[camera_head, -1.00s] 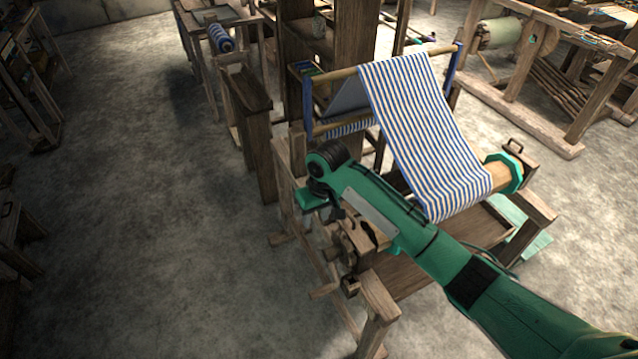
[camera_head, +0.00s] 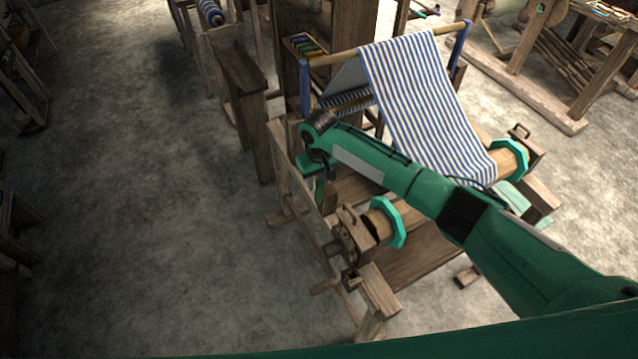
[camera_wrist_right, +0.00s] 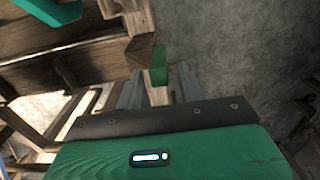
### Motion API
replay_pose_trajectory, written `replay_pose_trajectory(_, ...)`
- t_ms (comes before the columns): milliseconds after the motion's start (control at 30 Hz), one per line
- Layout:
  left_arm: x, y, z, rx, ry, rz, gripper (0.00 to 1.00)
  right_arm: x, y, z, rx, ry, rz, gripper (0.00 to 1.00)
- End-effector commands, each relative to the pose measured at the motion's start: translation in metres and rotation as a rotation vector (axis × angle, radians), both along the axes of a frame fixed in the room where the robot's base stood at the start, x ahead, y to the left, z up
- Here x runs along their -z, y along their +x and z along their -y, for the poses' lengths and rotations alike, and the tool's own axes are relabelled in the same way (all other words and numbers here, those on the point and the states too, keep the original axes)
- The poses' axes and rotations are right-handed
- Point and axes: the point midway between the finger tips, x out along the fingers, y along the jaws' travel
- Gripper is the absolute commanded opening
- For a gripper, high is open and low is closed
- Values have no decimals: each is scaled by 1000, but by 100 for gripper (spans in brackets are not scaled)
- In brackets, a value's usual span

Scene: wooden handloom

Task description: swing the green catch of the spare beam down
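The right arm reaches over the loom in the head view. My right gripper (camera_wrist_right: 158,82) points down by the loom's left side frame, and its fingers are too small to make out in the head view. In the right wrist view its two grey fingers stand apart. A small green piece (camera_wrist_right: 158,64), which looks like the catch, stands upright against a wooden block between and just beyond the fingertips. Contact cannot be told. A wooden beam (camera_head: 412,212) with teal end discs (camera_head: 388,222) lies across the loom's front, partly hidden by my arm. My left gripper is not in view.
Striped blue and white cloth (camera_head: 420,100) hangs over the loom to the front beam. A wooden ratchet part (camera_head: 352,235) is at the beam's left end. A teal disc (camera_wrist_right: 50,12) shows in the wrist view's upper left. The floor (camera_head: 150,230) at left is clear.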

Motion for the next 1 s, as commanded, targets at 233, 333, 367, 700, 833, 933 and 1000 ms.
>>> replay_pose_trajectory(233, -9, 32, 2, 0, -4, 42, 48, 31, 0, 0, 0, -1, 0, 38)
replay_pose_trajectory(333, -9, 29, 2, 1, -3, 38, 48, 35, 0, 0, -1, -1, 0, 38)
replay_pose_trajectory(367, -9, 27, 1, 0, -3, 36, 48, 36, 0, 0, -1, -1, 0, 38)
replay_pose_trajectory(700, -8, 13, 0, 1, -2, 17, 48, 37, 0, 0, -1, -1, 1, 20)
replay_pose_trajectory(833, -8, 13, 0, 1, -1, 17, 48, 37, 0, 0, -1, -1, 1, 0)
replay_pose_trajectory(933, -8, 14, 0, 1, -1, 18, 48, 37, 0, 0, -1, -1, 1, 0)
replay_pose_trajectory(1000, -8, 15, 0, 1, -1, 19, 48, 37, 0, 0, -1, 0, 2, 0)
